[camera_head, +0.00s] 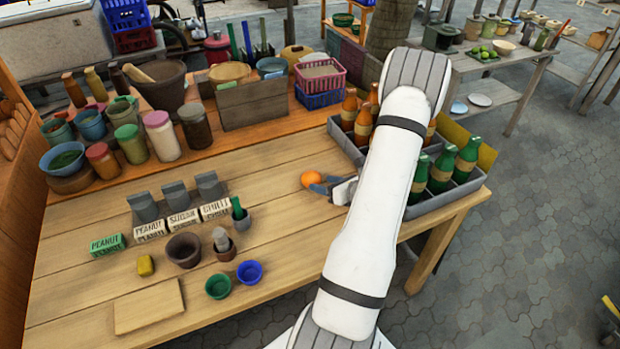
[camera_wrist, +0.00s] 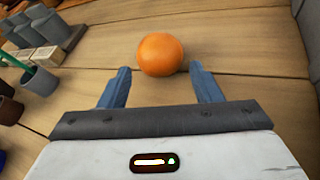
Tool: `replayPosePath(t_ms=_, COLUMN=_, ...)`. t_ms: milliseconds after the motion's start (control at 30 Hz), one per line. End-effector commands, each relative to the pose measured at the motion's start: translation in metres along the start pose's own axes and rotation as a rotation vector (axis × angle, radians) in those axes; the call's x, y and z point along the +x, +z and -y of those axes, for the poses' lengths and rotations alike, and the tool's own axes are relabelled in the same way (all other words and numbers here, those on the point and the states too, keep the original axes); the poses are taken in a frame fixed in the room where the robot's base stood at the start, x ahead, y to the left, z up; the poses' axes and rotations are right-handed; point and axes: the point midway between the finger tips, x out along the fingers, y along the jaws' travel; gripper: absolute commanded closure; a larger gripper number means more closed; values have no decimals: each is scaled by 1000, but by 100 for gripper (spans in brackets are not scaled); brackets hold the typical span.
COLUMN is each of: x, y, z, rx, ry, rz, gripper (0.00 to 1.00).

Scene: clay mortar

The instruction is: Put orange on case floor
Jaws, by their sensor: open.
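The orange (camera_head: 311,180) lies on the wooden table (camera_head: 262,228) just left of the grey bottle case (camera_head: 408,212). It also shows in the wrist view (camera_wrist: 160,54), just beyond and between my fingertips. My gripper (camera_head: 318,188) is low over the table, open and empty. In the wrist view its two blue fingers (camera_wrist: 160,72) are spread, with the orange centred at their tips. The case holds orange-brown bottles (camera_head: 349,110) at the back and green bottles (camera_head: 441,171) at the right. My arm hides the middle of the case, so most of its floor cannot be seen.
Small pots (camera_head: 184,250), labelled blocks (camera_head: 183,222) and a yellow block (camera_head: 146,265) stand on the table's left half. Jars (camera_head: 162,136), a mortar (camera_head: 165,85) and a pink basket (camera_head: 320,75) line the back. The table around the orange is clear.

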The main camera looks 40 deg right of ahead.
Motion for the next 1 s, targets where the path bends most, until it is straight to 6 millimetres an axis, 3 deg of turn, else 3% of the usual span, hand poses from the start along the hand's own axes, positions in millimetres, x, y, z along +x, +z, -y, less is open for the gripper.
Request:
replayPosePath(t_ms=400, x=55, y=3, z=0, rx=-4, ry=4, rz=-2, gripper=42)
replayPosePath(t_ms=667, x=59, y=3, z=0, rx=-5, ry=3, rz=-1, gripper=42)
replayPosePath(t_ms=1000, x=59, y=3, z=0, rx=-5, ry=4, rz=-1, gripper=68)
